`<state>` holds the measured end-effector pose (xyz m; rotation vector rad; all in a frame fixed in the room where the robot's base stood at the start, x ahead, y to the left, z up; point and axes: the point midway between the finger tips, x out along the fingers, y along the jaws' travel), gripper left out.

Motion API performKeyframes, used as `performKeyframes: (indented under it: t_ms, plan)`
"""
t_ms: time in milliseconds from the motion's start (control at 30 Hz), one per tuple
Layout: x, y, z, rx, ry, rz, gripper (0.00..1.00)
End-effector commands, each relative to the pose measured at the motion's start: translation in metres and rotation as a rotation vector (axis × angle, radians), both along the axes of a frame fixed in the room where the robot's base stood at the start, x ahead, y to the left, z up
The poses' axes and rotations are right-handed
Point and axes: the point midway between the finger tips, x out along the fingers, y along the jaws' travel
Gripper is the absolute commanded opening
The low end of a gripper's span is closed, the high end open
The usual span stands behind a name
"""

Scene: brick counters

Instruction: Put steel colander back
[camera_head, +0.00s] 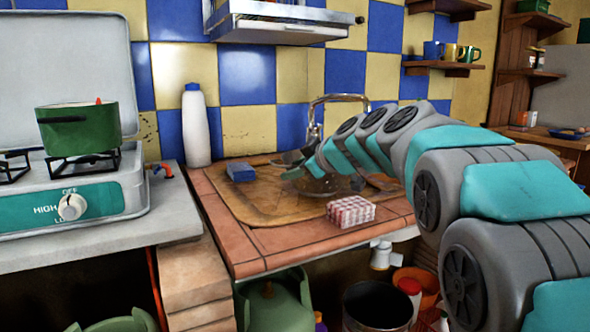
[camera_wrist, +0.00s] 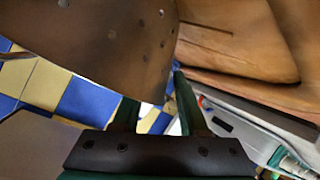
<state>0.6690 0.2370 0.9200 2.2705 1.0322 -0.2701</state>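A brownish metal bowl with small holes, which looks like the steel colander (camera_wrist: 100,40), fills the upper left of the wrist view, very close to the camera. My gripper (camera_wrist: 155,95) shows two dark green fingers standing apart, with tiles visible between them. The colander's edge covers the left fingertip, and the right finger lies along its right edge; I cannot tell whether they touch. In the head view, my gripper (camera_head: 295,160) reaches low over the sink area, beside a shiny round shape (camera_head: 325,187) partly hidden by my arm; I cannot tell if this is the colander.
A blue sponge (camera_head: 240,172) and a red-and-white checked block (camera_head: 351,211) lie on the counter. A white bottle (camera_head: 196,125) stands at the back, and a green pot (camera_head: 78,128) sits on the stove at left. Shelves (camera_head: 442,67) and a range hood (camera_head: 280,20) are above.

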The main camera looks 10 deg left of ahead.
Motion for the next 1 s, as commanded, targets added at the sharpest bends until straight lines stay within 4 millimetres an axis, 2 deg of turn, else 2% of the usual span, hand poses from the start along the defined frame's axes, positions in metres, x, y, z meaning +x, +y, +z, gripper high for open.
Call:
performKeyframes:
  t_ms: [367, 800, 1000]
  plan:
    - [-0.003, -0.003, 0.003, 0.0, -0.001, -0.001, 0.44]
    - [-0.06, -0.054, 0.039, 0.003, -0.005, -0.003, 0.44]
    - [-0.076, -0.069, 0.049, -0.001, -0.001, 0.0, 0.44]
